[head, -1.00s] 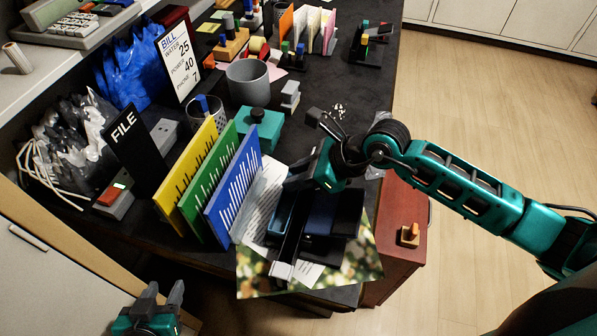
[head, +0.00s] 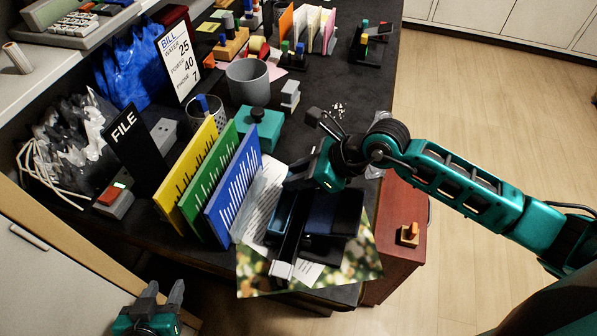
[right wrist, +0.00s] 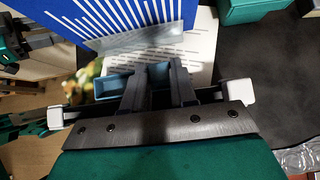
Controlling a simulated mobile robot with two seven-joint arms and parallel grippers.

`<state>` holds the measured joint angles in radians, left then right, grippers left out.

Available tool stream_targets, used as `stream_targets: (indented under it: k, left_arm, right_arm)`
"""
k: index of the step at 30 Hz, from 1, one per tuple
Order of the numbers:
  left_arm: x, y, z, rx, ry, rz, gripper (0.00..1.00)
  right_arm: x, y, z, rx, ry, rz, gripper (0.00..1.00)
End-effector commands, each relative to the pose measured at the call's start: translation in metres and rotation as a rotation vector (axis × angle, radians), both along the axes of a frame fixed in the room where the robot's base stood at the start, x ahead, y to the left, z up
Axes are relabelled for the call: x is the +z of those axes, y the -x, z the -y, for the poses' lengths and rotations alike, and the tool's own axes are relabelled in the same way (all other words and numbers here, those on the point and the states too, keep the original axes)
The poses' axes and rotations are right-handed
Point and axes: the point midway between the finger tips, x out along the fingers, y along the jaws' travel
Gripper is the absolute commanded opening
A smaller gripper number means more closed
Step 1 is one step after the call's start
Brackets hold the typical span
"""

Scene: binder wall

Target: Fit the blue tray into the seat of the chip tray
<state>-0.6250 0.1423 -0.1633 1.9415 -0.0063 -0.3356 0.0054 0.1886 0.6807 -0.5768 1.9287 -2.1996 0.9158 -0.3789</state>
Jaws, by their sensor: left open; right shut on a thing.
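The blue tray (right wrist: 108,85) is an open light-blue box between and beside the fingers of my right gripper (right wrist: 157,88), which is shut on it. In the head view part of the blue tray (head: 280,213) shows beside the dark bar of this gripper. A dark, blocky holder (head: 348,212), which looks like the chip tray, lies just right of it near the desk's front corner. Its seat is hidden by the gripper, so I cannot tell whether the tray touches it. My left gripper (head: 162,294) is open and empty at the lower left, away from the desk.
Yellow, green and blue dividers (head: 233,188) stand close on the left. A printed sheet (head: 262,195) and a flowery picture (head: 360,262) lie around the trays. A teal box (head: 262,130) and grey cup (head: 248,84) stand behind. The floor right of the desk is clear.

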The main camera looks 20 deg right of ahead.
Motion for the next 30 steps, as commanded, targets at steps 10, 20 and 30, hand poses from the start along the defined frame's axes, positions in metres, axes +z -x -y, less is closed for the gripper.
stream_targets:
  k: [10, 20, 30]
  left_arm:
    - [0.000, 0.001, 0.000, 0.000, -0.001, -0.004, 0.43]
    - [-0.002, 0.001, -0.001, 0.001, -0.001, -0.004, 0.43]
    - [-0.009, 0.001, -0.001, 0.001, -0.001, -0.004, 0.43]
  right_arm:
    - [0.000, 0.000, 0.000, -0.001, 0.000, 0.001, 0.00]
    - [-0.001, 0.000, 0.000, 0.000, 0.000, 0.000, 0.00]
    - [-0.010, 0.000, 0.000, 0.000, 0.000, 0.000, 0.00]
